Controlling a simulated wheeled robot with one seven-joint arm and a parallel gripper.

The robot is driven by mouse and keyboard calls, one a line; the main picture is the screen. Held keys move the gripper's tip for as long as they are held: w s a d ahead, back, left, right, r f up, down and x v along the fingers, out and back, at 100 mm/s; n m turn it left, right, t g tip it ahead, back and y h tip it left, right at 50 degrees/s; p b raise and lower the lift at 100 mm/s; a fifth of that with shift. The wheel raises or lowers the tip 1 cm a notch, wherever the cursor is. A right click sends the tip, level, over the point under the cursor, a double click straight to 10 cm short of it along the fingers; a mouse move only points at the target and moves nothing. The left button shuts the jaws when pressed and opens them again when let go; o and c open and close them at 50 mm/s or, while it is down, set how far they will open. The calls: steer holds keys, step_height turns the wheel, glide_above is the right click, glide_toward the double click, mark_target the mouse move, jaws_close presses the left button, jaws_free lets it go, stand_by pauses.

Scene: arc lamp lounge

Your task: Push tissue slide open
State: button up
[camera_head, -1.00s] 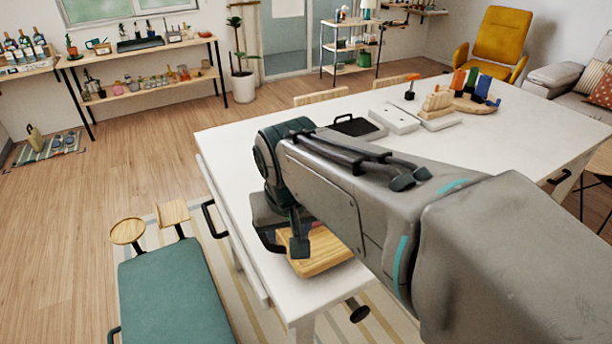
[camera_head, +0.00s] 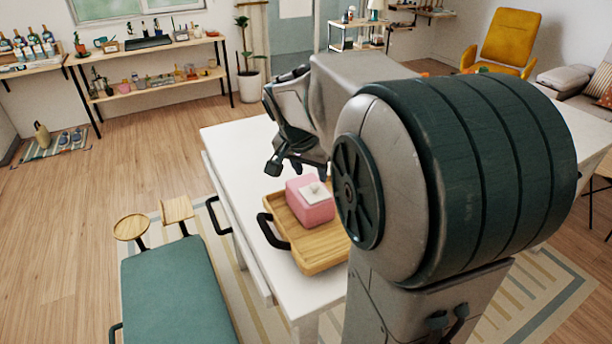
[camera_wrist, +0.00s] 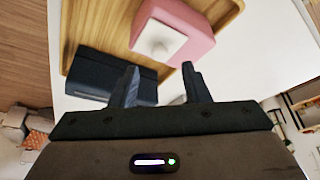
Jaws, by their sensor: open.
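A pink tissue box (camera_head: 310,203) with a white piece (camera_head: 316,192) on its top sits on a wooden tray (camera_head: 312,255) with a black handle, near the table's end. My gripper (camera_head: 297,165) is open and empty, above and beyond the pink box. In the wrist view my gripper's two fingers (camera_wrist: 160,85) are spread apart, with the pink box (camera_wrist: 185,35) ahead of them.
The white table (camera_head: 225,140) is bare to the left of the tray. My arm hides much of the table's right and far part. A green bench (camera_head: 175,285) stands beside the table's left side.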

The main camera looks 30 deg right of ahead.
mark_target(314, 185)
steer(key=x, duration=0.5)
steer(key=shift+d+f, duration=0.15)
steer(key=shift+f, duration=0.2)
